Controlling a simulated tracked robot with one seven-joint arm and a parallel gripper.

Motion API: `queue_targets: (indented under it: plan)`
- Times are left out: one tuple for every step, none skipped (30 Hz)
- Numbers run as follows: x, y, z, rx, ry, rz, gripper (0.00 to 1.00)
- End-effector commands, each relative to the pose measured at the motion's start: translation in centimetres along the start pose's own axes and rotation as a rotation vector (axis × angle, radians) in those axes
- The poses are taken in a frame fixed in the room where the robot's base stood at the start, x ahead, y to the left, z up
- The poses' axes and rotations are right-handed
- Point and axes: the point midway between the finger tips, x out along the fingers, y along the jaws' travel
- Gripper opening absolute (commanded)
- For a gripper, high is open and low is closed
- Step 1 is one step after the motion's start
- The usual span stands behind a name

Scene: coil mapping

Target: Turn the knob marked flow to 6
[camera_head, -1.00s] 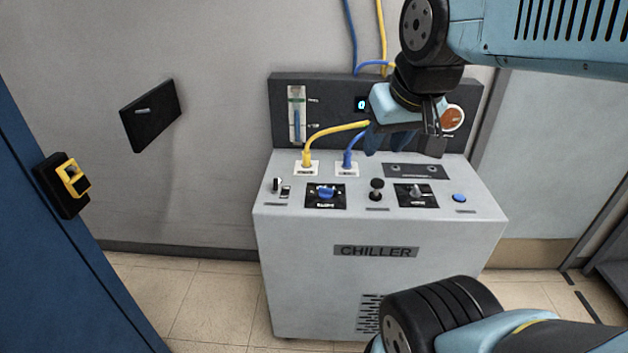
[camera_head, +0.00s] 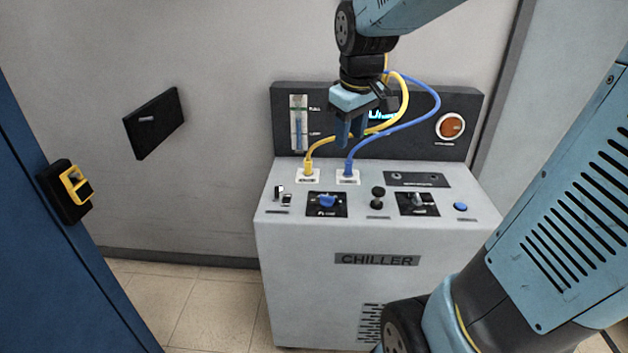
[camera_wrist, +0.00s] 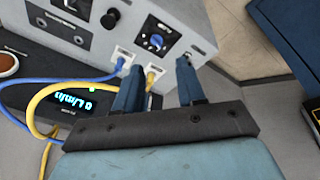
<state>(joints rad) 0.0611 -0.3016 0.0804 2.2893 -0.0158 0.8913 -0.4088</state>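The chiller (camera_head: 290,240) has two dial knobs on its sloped top. A blue knob (camera_head: 327,201) sits on a black plate at left; it also shows in the wrist view (camera_wrist: 156,40) with white marks around it. A grey knob (camera_head: 417,200) sits on another black plate at right. The plate lettering is too small to read, so I cannot tell which is marked flow. My gripper (camera_head: 349,140) is above the back of the top, apart from both knobs. In the wrist view its two fingers (camera_wrist: 158,72) are spread with nothing between them.
A yellow cable (camera_head: 324,142) and a blue cable (camera_head: 372,139) plug in just behind the blue knob, close to my gripper. A black knob (camera_head: 377,192) stands between the dials. A lit display (camera_wrist: 72,102), an orange-red button (camera_head: 451,127) and a blue button (camera_head: 460,207) also show.

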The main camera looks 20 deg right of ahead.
Motion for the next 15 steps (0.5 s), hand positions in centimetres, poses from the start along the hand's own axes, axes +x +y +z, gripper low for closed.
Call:
queue_targets:
  plan:
    - [1.1, 0.5, -1.0, -0.034, -0.023, -0.011, 0.39]
    - [1.7, 0.8, -1.5, -0.058, -0.033, -0.017, 0.39]
    - [2.5, 1.1, -2.2, -0.089, -0.047, -0.025, 0.39]
    - [3.1, 1.4, -2.8, -0.112, -0.057, -0.031, 0.39]
    - [3.7, 1.6, -3.3, -0.135, -0.067, -0.038, 0.39]
    - [4.6, 2.0, -3.9, -0.166, -0.08, -0.048, 0.39]
    - [5.3, 2.2, -4.5, -0.189, -0.089, -0.056, 0.39]
    - [6.0, 2.5, -4.9, -0.212, -0.099, -0.064, 0.39]
    - [7.0, 2.8, -5.5, -0.243, -0.11, -0.076, 0.39]
    - [7.7, 3.0, -6.0, -0.265, -0.118, -0.084, 0.39]
    - [8.5, 3.2, -6.4, -0.288, -0.126, -0.094, 0.39]
    - [9.5, 3.5, -7.0, -0.318, -0.136, -0.106, 0.39]
    - [10.2, 3.7, -7.3, -0.339, -0.143, -0.115, 0.39]
    - [10.9, 3.9, -7.7, -0.358, -0.149, -0.124, 0.39]
    - [11.8, 4.1, -8.1, -0.384, -0.156, -0.136, 0.39]
